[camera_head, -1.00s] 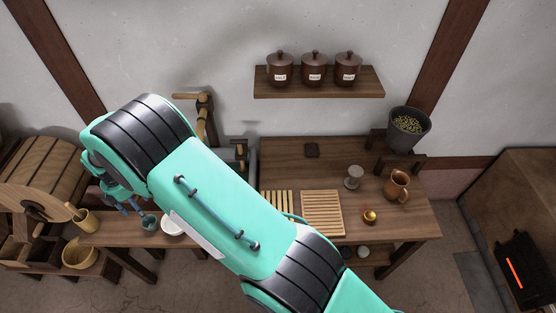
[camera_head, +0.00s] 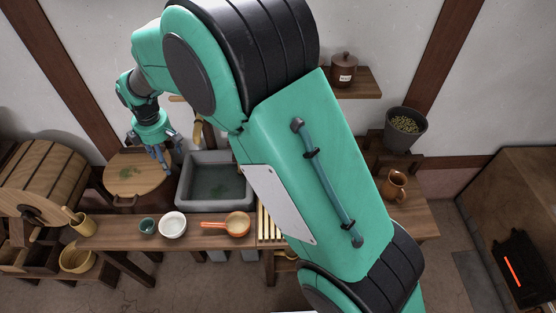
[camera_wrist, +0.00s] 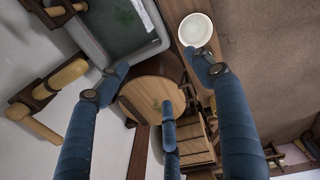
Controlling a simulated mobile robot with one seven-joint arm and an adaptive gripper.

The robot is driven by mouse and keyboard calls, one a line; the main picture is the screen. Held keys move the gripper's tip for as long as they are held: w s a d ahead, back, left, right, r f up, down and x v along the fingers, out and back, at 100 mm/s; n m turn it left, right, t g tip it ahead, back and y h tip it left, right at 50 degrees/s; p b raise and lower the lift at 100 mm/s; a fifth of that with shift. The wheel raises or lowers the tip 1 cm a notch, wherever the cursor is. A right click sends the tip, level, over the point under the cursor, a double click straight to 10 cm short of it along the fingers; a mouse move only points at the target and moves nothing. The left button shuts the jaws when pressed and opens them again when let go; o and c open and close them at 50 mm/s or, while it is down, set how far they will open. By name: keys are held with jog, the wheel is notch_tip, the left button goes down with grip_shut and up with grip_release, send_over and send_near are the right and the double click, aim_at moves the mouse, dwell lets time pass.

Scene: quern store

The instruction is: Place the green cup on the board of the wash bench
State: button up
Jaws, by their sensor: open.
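The green cup (camera_head: 148,226) stands upright on the wooden bench top (camera_head: 105,238), just left of a white bowl (camera_head: 172,224). My gripper (camera_head: 164,158) is open and empty, behind and above the cup, over the round wooden lid (camera_head: 138,177) left of the sink. The wrist view shows its three blue fingers spread, with the lid (camera_wrist: 150,92) beyond them and the white bowl (camera_wrist: 195,30) near the right fingertip. I cannot make out the cup in the wrist view. A slatted board (camera_head: 265,225) lies right of the sink, partly hidden by my arm.
The grey sink (camera_head: 215,184) lies right of my gripper. An orange-handled pan (camera_head: 237,224) sits in front of it. A wooden drum (camera_head: 45,180) and a basket (camera_head: 76,259) stand left. A brown jug (camera_head: 395,185) is on the right-hand table.

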jog(key=s+d+r+m+t, duration=0.1)
jog(key=s+d+r+m, duration=0.15)
jog(key=d+r, duration=0.65)
jog(key=s+d+r+m+t, duration=0.1)
jog(key=d+r+m, duration=0.4)
jog(key=d, duration=0.8)
jog(key=s+d+r+m, duration=0.2)
jog(key=d+r+m, duration=0.1)
jog(key=d+r, duration=0.65)
jog(key=s+d+m+t, duration=0.2)
jog(key=s+d+m, duration=0.8)
jog(key=s+d, duration=1.3)
jog(key=shift+s+d+m+t+h, duration=0.15)
jog(key=shift+d+m+t+h, duration=0.25)
jog(key=shift+d, duration=0.25)
notch_tip(320, 180, down, 4)
jog(key=b, duration=0.3)
jog(key=shift+r+b, duration=0.25)
jog(key=shift+b, duration=0.15)
